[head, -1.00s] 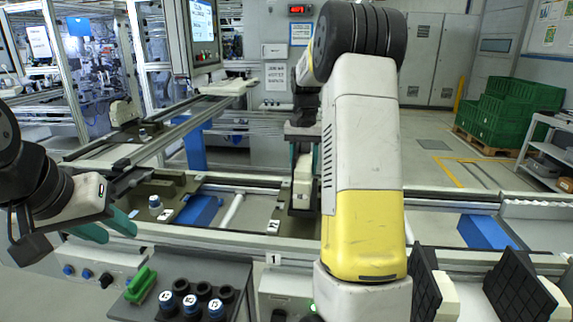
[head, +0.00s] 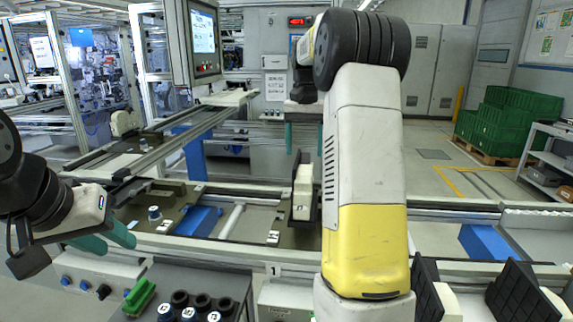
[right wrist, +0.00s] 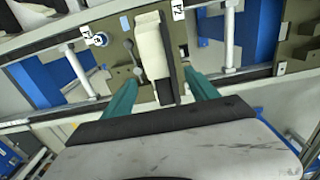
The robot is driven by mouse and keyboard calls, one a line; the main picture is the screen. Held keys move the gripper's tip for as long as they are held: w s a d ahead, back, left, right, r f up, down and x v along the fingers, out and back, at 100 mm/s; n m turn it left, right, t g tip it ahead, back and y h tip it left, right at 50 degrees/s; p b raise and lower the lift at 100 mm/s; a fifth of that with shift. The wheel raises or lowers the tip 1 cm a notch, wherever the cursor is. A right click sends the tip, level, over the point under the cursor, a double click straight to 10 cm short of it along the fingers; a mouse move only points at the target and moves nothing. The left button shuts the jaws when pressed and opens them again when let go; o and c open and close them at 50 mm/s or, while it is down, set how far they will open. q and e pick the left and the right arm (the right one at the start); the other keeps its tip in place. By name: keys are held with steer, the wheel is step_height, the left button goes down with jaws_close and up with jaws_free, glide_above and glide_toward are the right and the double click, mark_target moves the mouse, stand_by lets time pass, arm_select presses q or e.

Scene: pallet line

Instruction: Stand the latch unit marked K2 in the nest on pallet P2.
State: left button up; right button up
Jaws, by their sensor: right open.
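The latch unit (head: 303,192), a cream block with a black plate, stands upright on the brown pallet (head: 258,235) on the conveyor. Its mark is too small to read for sure. It also shows in the right wrist view (right wrist: 150,48), ahead of the fingers. The pallet's nest is hidden under the unit. My right gripper (head: 303,148) is open above the unit, teal fingers apart and clear of it; the right wrist view shows it too (right wrist: 162,82). My left gripper (head: 105,242) is open and empty at the left, near the conveyor's front rail.
More black-plated units (head: 525,295) stand at front right. A dark rack with capped cylinders (head: 190,270) and a green handle (head: 138,296) is at front left.

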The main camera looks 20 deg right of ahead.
step_height(320, 180, up, 3)
steer(key=s+a+r+n+t+y, duration=0.1)
steer(key=s+a+n+t, duration=0.1)
steer(key=s+a, duration=0.45)
steer(key=s+a+r+n+t, duration=0.1)
steer(key=s+a+t, duration=0.15)
steer(key=s, duration=0.65)
steer(key=s+a+f+n+t, duration=0.1)
steer(key=s+a+f, duration=0.2)
steer(key=s, duration=0.3)
steer(key=s+a+f+n+y, duration=0.1)
steer(key=s+a+f, duration=0.2)
steer(key=s, duration=0.3)
steer(key=shift+f+n+t, duration=0.35)
steer(key=shift+f+n, duration=0.05)
steer(key=shift+f, duration=0.1)
steer(key=shift+s+d, duration=0.1)
